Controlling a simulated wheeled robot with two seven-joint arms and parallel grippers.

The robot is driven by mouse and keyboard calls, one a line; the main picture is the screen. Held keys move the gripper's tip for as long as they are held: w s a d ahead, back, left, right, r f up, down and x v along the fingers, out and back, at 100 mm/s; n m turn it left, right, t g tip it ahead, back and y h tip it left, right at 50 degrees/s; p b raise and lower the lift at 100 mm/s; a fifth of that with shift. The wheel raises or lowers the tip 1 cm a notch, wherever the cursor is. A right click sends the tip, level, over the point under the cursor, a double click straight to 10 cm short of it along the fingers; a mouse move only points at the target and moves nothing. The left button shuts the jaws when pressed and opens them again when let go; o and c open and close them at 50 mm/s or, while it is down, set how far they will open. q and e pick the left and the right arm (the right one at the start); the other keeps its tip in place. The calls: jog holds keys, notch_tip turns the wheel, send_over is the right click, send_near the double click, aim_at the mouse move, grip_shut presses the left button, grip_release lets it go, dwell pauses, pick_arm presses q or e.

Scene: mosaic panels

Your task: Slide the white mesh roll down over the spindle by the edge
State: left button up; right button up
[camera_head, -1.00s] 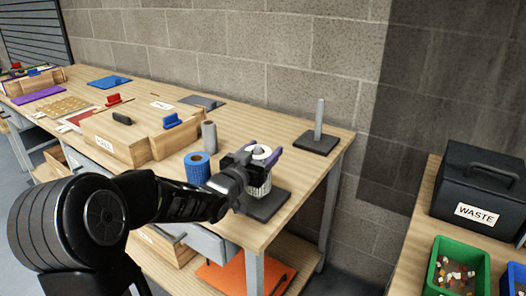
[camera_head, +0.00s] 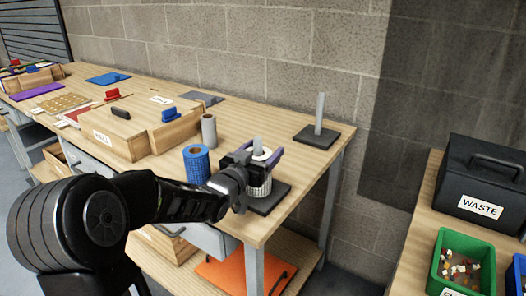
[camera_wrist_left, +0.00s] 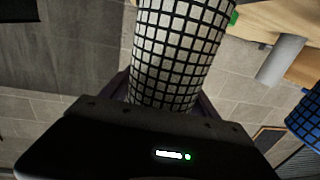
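The white mesh roll (camera_head: 261,188) is upright around the spindle (camera_head: 257,145) by the table's front edge. The grey post sticks up out of the roll's top. Its dark square base (camera_head: 273,201) shows below and to the right of the roll; whether the roll touches the base is hard to tell. My left gripper (camera_head: 258,163) is shut on the roll near its top, with purple fingers on either side. In the left wrist view the roll (camera_wrist_left: 183,50), white with a black grid, stands between the fingers. My right gripper is not in view.
A blue mesh roll (camera_head: 197,167) and a grey roll (camera_head: 209,131) stand to the left. A second spindle (camera_head: 319,116) stands empty at the back right corner. Wooden boxes (camera_head: 122,142) fill the table further left. A black waste bin (camera_head: 482,180) is on the right bench.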

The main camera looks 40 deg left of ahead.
pick_arm(q)
jog(key=o, duration=0.4)
jog(key=shift+c, duration=0.2)
jog(key=shift+f, duration=0.1)
jog(key=shift+s, duration=0.1)
jog(key=s+d+b, duration=0.1)
jog(key=s, duration=0.6)
jog(key=shift+s, duration=0.3)
dwell(0.4)
